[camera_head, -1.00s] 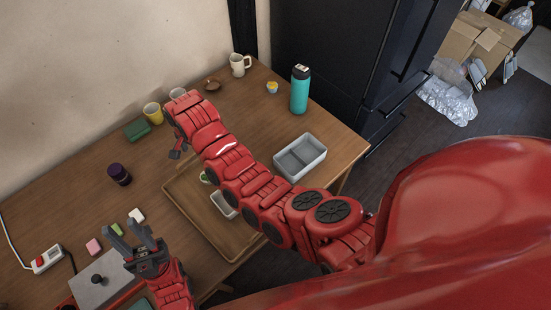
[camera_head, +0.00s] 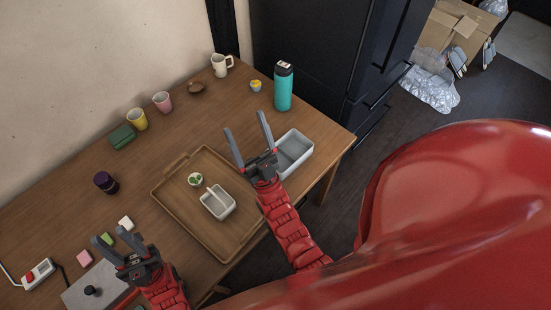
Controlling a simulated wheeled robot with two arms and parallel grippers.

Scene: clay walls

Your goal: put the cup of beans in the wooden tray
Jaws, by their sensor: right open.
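A small white cup with green contents (camera_head: 195,180), which looks like the cup of beans, stands inside the wooden tray (camera_head: 222,247), left of its middle. A white rectangular dish (camera_head: 217,202) with a pale handle or utensil is beside it in the tray. My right gripper (camera_head: 246,123) is open and empty, with its fingers pointing away from me near the tray's right edge, apart from the cup. My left gripper (camera_head: 115,238) is open with nothing visible between its fingers, left of the tray at the table's near side.
A grey bin (camera_head: 295,155) is right of my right gripper, with a teal bottle (camera_head: 283,88) behind. A yellow cup (camera_head: 137,119), pink cup (camera_head: 162,101), white mug (camera_head: 221,66) and green box (camera_head: 122,136) line the back. A dark jar (camera_head: 105,182) stands left of the tray.

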